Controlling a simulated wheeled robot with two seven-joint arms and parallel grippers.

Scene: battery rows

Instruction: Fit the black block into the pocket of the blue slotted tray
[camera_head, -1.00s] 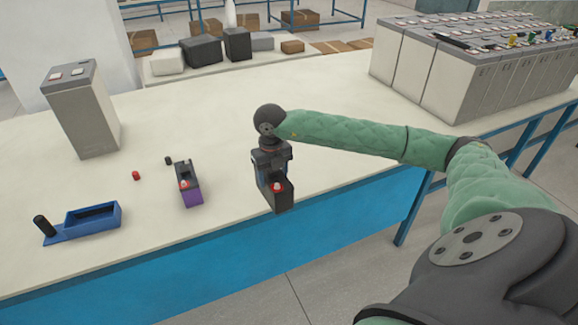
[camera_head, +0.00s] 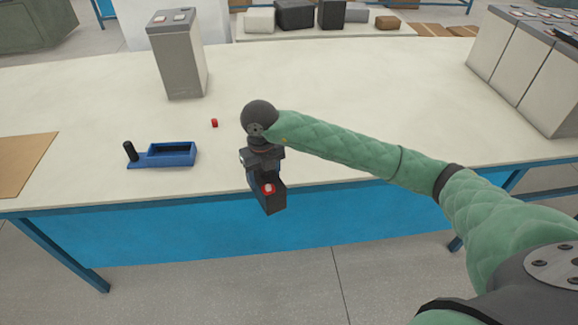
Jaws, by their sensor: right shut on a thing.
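The blue slotted tray (camera_head: 172,161) lies on the left part of the table, with a dark open pocket and a black upright knob at its left end. My right gripper (camera_head: 262,168) is shut on the black block (camera_head: 272,202), which hangs below it with a small red and white cap on it. The block is in front of the table's front edge, to the right of the tray and apart from it. The fingers' contact on the block is partly hidden. My left gripper is not in view.
A small red cap (camera_head: 214,123) lies behind the tray's right end. A tall grey battery (camera_head: 178,60) stands behind the tray. A brown sheet (camera_head: 24,163) lies at the table's left. More grey batteries (camera_head: 510,65) stand at the right. The tabletop around the tray is mostly clear.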

